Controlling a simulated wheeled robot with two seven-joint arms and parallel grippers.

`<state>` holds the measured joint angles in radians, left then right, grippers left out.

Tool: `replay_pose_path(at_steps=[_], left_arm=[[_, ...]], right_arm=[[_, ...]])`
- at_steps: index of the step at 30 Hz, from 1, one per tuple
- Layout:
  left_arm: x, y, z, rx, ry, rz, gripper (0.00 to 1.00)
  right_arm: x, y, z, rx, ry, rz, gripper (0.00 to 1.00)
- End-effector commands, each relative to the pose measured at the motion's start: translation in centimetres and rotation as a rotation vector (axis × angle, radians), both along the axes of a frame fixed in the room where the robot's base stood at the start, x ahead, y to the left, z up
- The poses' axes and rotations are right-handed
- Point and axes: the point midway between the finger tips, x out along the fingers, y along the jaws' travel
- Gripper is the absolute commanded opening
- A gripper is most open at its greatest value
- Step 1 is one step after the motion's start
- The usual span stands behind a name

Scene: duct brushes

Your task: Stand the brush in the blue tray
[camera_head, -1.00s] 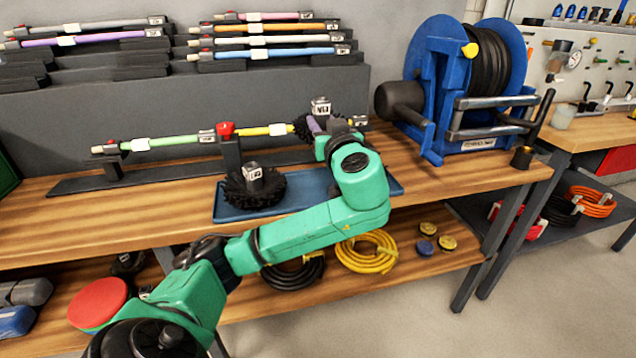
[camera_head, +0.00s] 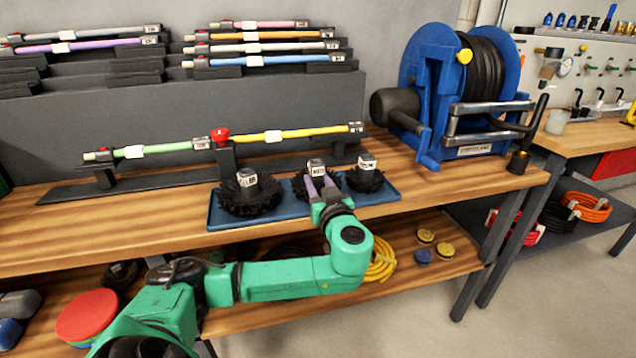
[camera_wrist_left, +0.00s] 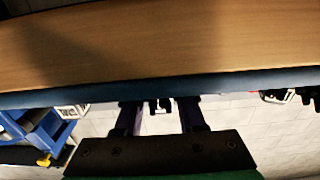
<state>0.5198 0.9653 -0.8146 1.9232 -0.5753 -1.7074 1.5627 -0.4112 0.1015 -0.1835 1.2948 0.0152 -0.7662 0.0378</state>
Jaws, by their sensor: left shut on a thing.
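The blue tray (camera_head: 282,212) lies on the wooden bench. A black round brush (camera_head: 247,193) with a grey labelled socket stands upright at its left end, and another brush (camera_head: 366,179) stands at its right end. My left gripper (camera_head: 318,180) is shut on a third black brush (camera_head: 299,184) between them, holding it by its socket. This brush is upright at about tray level; whether it touches the tray floor is hidden. In the left wrist view, the fingers (camera_wrist_left: 160,110) reach toward the tray's dark blue edge (camera_wrist_left: 235,85), with little of the brush visible. My right gripper is not in view.
A blue hose reel (camera_head: 435,90) stands to the right. The bench left of the tray is clear.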

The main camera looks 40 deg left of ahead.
Motion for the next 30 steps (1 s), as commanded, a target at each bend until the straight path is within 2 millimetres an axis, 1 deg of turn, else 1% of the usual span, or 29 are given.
replay_pose_path(at_steps=[3, 4, 5, 6, 14, 17, 19, 20, 22, 27, 30], left_arm=[[0.0, 0.0, -0.2, -0.001, -0.001, -0.001, 0.0], [0.0, 0.0, -0.1, 0.0, 0.0, -0.001, 0.5], [0.0, 0.0, -0.1, 0.0, 0.0, -0.001, 0.62], [0.0, 0.0, -0.1, 0.0, 0.0, -0.001, 0.69], [0.0, 0.0, -0.1, 0.0, 0.0, 0.0, 0.69], [0.0, 0.0, 0.2, 0.0, 0.0, 0.0, 0.69], [-0.1, -0.1, 0.5, 0.001, 0.001, -0.001, 0.69], [-0.4, -0.8, 0.1, -0.002, 0.0, -0.005, 0.69], [-1.5, -2.4, 0.0, -0.005, 0.001, -0.006, 0.69], [-4.3, -6.5, -0.1, -0.006, 0.0, -0.006, 0.69], [-5.6, -8.4, -0.1, -0.005, 0.0, -0.004, 0.69]], right_arm=[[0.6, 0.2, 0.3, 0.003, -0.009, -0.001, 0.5], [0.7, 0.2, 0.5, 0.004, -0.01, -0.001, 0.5], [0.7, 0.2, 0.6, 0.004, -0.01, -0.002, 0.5], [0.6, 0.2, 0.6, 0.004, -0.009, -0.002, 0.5], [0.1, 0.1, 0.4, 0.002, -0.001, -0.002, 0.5], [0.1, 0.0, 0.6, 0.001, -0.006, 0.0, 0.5], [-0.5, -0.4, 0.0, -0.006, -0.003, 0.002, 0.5], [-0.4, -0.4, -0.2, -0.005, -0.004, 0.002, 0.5], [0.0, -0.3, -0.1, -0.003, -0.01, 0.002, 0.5], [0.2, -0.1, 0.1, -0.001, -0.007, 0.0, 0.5], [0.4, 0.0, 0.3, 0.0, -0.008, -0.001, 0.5]])
